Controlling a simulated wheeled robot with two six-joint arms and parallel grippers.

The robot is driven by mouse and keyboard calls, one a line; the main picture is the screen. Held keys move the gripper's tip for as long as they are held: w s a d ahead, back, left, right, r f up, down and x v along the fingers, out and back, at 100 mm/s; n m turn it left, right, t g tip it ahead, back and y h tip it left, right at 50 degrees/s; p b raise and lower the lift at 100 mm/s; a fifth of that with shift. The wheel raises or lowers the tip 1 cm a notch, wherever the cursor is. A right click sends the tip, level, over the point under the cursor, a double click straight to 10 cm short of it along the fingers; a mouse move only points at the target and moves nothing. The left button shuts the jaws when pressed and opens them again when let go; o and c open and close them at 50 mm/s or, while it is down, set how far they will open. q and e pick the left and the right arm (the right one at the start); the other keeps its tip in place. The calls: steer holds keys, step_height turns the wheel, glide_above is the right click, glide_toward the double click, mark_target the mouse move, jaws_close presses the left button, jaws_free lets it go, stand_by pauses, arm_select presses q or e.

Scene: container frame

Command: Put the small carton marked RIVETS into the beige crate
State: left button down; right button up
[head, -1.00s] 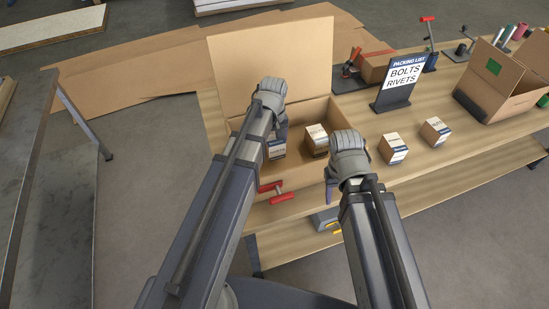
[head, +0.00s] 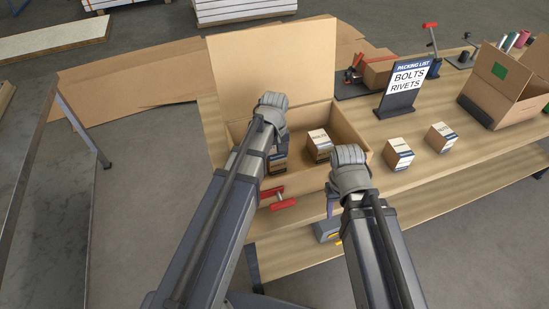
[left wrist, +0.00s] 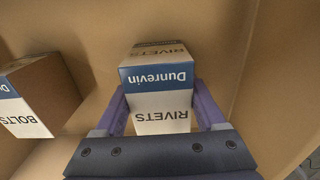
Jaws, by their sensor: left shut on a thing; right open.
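The RIVETS carton (head: 278,163), white and brown with a blue band, is inside the open beige crate (head: 245,75), near its left side. It shows large in the left wrist view (left wrist: 160,76), with one gripper finger on each side. My left gripper (head: 281,141) is shut on it; whether the carton touches the crate floor I cannot tell. A BOLTS carton (head: 319,146) stands beside it in the crate, apart from it, and shows in the left wrist view (left wrist: 38,95). My right gripper (head: 334,203) is open and empty at the crate's front right corner, its fingers partly hidden.
Two more small cartons, one (head: 399,154) nearer and one (head: 441,137) farther, stand on the workbench right of the crate. A packing list sign (head: 406,80) reads BOLTS, RIVETS. A red-handled clamp (head: 283,203) is at the crate's front. Another open box (head: 505,85) stands at right.

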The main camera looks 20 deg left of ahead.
mark_target(274, 150)
arm_select(q)
jaws_free()
steer(key=shift+f, duration=0.1)
step_height(274, 150, up, 12)
steer(key=p, duration=1.2)
steer(key=shift+r, duration=0.2)
steer(key=s+d+m+y, duration=0.1)
steer(key=s+d+m, duration=0.9)
steer(key=s, duration=0.4)
steer(key=shift+s+d+m, duration=0.15)
steer(key=shift+d+m, duration=0.1)
steer(key=shift+m, duration=0.05)
